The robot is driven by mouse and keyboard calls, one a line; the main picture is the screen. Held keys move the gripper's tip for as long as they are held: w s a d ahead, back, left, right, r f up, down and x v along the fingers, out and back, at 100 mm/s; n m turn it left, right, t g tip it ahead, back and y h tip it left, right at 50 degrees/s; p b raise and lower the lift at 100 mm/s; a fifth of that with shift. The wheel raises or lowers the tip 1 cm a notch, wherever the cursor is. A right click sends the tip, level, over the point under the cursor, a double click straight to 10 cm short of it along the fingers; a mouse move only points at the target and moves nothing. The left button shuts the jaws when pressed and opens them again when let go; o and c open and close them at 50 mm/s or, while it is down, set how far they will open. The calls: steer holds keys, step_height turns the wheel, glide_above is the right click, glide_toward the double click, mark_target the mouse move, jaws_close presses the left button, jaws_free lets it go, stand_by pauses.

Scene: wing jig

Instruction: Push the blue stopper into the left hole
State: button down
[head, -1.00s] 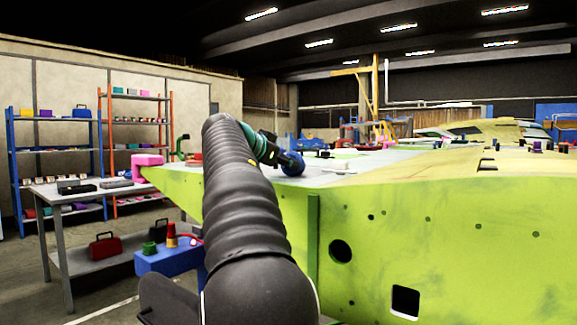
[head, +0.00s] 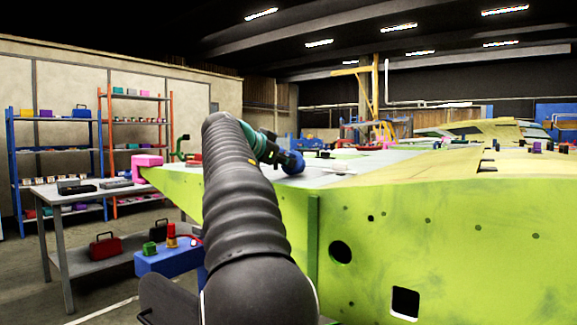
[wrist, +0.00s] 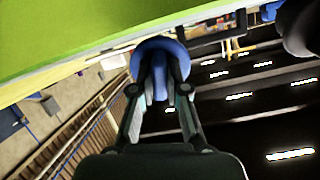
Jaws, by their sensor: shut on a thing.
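The blue stopper (head: 291,162) is at the end of my arm in the head view, above the top edge of the green panel. It also shows in the wrist view (wrist: 160,47), with a round blue rim beyond my fingertips. My gripper (wrist: 160,82) is shut on the stopper's narrower part, one finger on each side. In the head view my gripper (head: 272,153) is small and partly hidden by my arm. The green panel (head: 450,235) has a dark round hole (head: 340,251) at left and a square opening (head: 405,303) lower right. The stopper is apart from both.
A blue stand (head: 168,262) with small red and green items is left of my arm. A grey workbench (head: 80,192) and shelves (head: 55,150) stand farther left. Small dark items dot the wing's top. The air in front of the panel's right part is clear.

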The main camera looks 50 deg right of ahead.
steer(key=shift+r+p, duration=0.3)
steer(key=shift+r, duration=2.5)
steer(key=shift+f, duration=0.1)
steer(key=shift+f+b, duration=0.6)
steer(key=shift+f, duration=2.2)
steer(key=shift+a+f, duration=0.1)
steer(key=shift+f, duration=0.1)
steer(key=shift+v, duration=0.85)
steer(key=shift+r, duration=0.1)
